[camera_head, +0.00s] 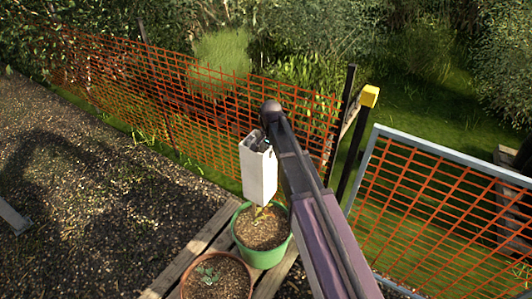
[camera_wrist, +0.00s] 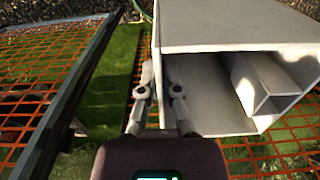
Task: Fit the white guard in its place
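The white guard (camera_head: 259,176) is an upright square tube, open at the top, with a smaller square channel inside along one wall. It fills the right of the wrist view (camera_wrist: 238,28). My gripper (camera_head: 264,144) is at its top rim; in the wrist view, the fingers (camera_wrist: 161,88) straddle one wall, one outside and one inside, and look shut on it. The guard hangs above the green pot (camera_head: 262,259), with a gap above the soil. A short brown stem or stake (camera_head: 254,212) shows just below the guard; its upper part is hidden.
A terracotta pot (camera_head: 246,285) with a small plant stands left of the green pot, on wooden slats (camera_head: 193,256). Orange mesh fence (camera_head: 215,98) runs behind. A yellow-capped post (camera_head: 369,96) and a grey-framed mesh gate (camera_head: 440,149) stand to the right.

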